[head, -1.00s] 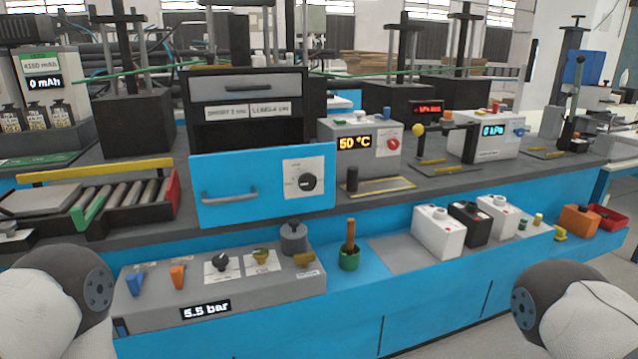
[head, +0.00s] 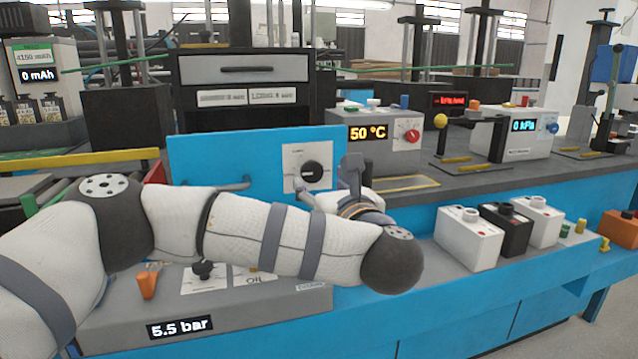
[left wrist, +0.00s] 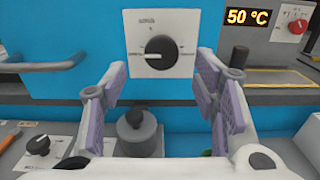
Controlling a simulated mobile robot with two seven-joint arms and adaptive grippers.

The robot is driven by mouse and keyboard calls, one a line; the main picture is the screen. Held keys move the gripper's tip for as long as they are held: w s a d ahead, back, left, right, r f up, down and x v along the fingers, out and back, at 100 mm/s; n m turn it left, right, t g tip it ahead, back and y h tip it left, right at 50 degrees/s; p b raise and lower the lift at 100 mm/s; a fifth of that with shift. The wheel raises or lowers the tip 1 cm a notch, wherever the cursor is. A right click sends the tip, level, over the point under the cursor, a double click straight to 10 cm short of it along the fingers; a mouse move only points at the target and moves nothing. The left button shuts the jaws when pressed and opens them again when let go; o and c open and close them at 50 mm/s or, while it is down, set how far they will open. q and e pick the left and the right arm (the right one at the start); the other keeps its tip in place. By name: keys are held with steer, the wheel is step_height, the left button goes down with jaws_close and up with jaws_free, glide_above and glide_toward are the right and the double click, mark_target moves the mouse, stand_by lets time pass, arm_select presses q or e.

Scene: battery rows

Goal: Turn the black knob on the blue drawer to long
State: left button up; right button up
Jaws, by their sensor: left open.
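The blue drawer (head: 215,158) stands pulled out below a dark cabinet, with a grey bar handle at its left. The black knob (head: 313,173) sits on a white plate (head: 291,155) at the right of its front. In the left wrist view the knob (left wrist: 161,52) is ahead, between and beyond the fingers, its white mark pointing left; the plate's lettering is too small to read. My left gripper (left wrist: 165,90) is open and empty, apart from the knob. In the head view the left gripper (head: 352,172) is just right of the plate, partly hidden by its wrist. My right gripper is out of view.
A grey 5.5 bar panel (head: 240,325) with small knobs lies below the drawer. A grey box showing 50 °C (head: 375,150) stands to the right. White and black battery blocks (head: 468,240) stand lower right. The drawer handle (left wrist: 45,66) juts out left of the knob.

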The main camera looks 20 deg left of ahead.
mark_target(313, 170)
arm_select(q)
steer(key=x, duration=0.6)
steer(key=shift+r, duration=0.2)
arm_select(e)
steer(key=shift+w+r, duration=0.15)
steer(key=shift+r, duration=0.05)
arm_select(q)
steer(key=shift+d, duration=0.1)
steer(key=c, duration=1.1)
